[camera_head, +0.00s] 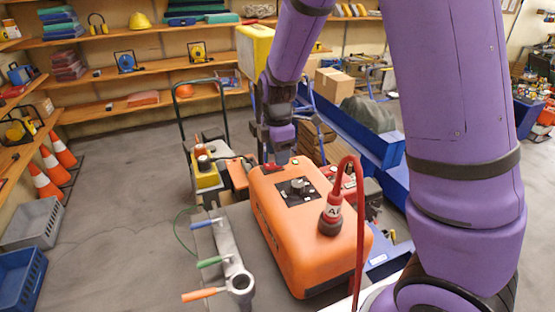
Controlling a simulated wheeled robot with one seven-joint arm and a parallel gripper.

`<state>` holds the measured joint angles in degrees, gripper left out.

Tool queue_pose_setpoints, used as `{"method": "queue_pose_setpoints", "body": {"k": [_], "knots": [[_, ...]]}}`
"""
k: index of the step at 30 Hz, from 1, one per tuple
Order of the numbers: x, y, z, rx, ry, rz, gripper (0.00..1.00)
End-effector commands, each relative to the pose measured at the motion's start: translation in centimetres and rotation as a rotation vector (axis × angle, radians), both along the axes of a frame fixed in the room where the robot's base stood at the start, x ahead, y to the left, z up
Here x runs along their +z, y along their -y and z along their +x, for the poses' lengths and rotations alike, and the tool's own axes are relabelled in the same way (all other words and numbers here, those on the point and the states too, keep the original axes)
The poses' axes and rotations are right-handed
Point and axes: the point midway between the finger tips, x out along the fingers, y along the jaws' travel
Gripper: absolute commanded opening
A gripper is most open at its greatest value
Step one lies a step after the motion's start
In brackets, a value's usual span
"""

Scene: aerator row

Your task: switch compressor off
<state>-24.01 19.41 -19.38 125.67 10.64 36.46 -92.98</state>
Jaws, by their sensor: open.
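An orange boxy machine (310,242), which I take to be the compressor, stands on a grey bench in the middle of the head view. A black panel (287,192) on its top carries a grey knob or switch (297,187); its setting is too small to read. My gripper (274,163) is open, pointing down over the far edge of the machine, behind the panel. Its fingertips are small and partly hidden, and I cannot tell whether they touch anything.
A grey manifold (228,258) with blue, green and orange handles lies left of the machine. A yellow wheeled machine (207,178) with a black push handle stands behind. Traffic cones (47,180) and crates (35,222) line the left. The left floor is clear.

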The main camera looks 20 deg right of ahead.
Motion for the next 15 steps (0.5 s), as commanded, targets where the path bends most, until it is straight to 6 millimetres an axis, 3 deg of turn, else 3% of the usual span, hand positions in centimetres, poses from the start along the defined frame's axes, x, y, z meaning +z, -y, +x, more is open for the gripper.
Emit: {"method": "queue_pose_setpoints", "body": {"k": [6, 15], "knots": [[-2.1, 0.0, 0.0, 0.000, 0.000, 0.000, 0.53], [-2.5, 0.0, 0.0, -0.001, 0.001, 0.001, 0.53]]}}
